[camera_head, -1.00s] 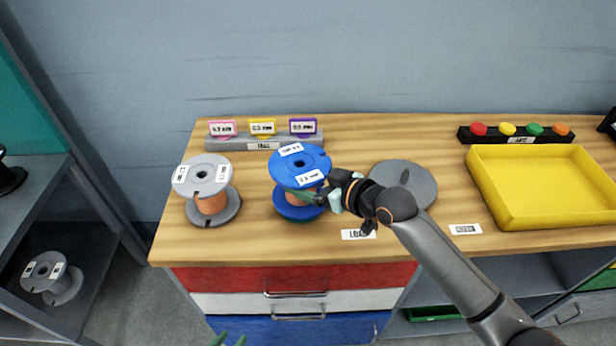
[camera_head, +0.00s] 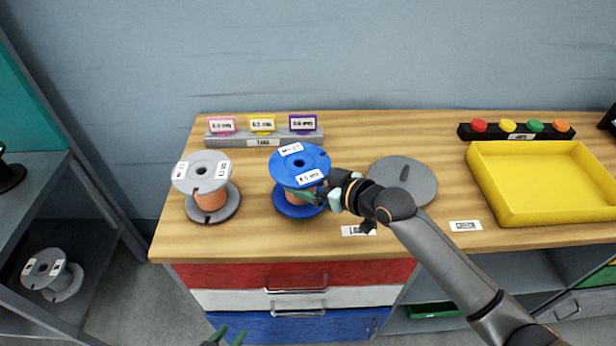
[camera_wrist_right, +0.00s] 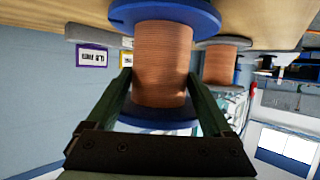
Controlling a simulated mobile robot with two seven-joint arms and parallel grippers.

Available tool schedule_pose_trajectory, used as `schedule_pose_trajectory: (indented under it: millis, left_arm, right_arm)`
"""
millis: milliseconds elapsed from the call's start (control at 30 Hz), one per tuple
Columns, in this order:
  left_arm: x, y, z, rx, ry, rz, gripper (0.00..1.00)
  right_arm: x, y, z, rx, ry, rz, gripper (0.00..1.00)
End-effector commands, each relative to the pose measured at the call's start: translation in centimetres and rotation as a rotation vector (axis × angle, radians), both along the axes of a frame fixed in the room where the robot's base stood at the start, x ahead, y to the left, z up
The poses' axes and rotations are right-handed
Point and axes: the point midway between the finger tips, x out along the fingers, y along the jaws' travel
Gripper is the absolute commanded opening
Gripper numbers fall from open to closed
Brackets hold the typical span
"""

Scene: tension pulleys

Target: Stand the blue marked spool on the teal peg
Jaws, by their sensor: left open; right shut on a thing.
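The blue marked spool (camera_head: 299,161) has blue flanges with white labels and copper wire. It stands upright near the left middle of the wooden bench. My right gripper (camera_head: 322,195) reaches it from the right and is shut on its wire core. In the right wrist view, the fingers (camera_wrist_right: 160,80) lie on both sides of the spool's copper winding (camera_wrist_right: 162,55). I cannot tell whether its lower flange touches the bench. No teal peg can be made out in these views. My left gripper (camera_head: 226,338) is open and empty at the bottom edge, only its green fingertips showing.
A grey spool (camera_head: 203,172) stands left of the blue one. A flat grey disc (camera_head: 403,181) lies to the right, partly behind my right arm. A yellow tray (camera_head: 485,190) is farther right. A grey rack with tags (camera_head: 225,140) stands behind. Another spool (camera_head: 50,270) sits on the left shelf.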

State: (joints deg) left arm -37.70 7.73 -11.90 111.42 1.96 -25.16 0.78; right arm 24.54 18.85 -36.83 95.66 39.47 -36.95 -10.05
Motion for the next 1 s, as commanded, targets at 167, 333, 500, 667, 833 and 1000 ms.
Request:
schedule_pose_trajectory:
  millis: [167, 333, 500, 667, 833, 1000]
  left_arm:
    - [0.0, 0.0, 0.1, 0.000, 0.000, 0.000, 0.42]
    - [0.0, 0.0, 0.0, 0.000, 0.001, 0.000, 0.42]
    - [-0.2, 0.0, -0.3, 0.000, 0.004, 0.000, 0.42]
    - [-0.4, 0.0, -0.7, 0.000, 0.008, 0.000, 0.42]
    - [-0.4, 0.0, -1.1, 0.000, 0.009, 0.000, 0.42]
    - [-0.4, 0.0, -1.3, 0.000, 0.009, 0.000, 0.42]
  right_arm:
    - [0.1, 0.1, 0.3, 0.005, -0.006, 0.000, 0.00]
    - [0.1, 0.0, 0.3, 0.005, -0.007, -0.001, 0.00]
    - [0.1, 0.0, -0.1, 0.005, -0.007, -0.001, 0.00]
    - [0.1, 0.0, -0.6, 0.005, -0.006, 0.000, 0.00]
    - [0.1, 0.0, -1.2, 0.005, -0.007, -0.001, 0.00]
    - [0.1, 0.0, -1.6, 0.005, -0.007, -0.001, 0.00]
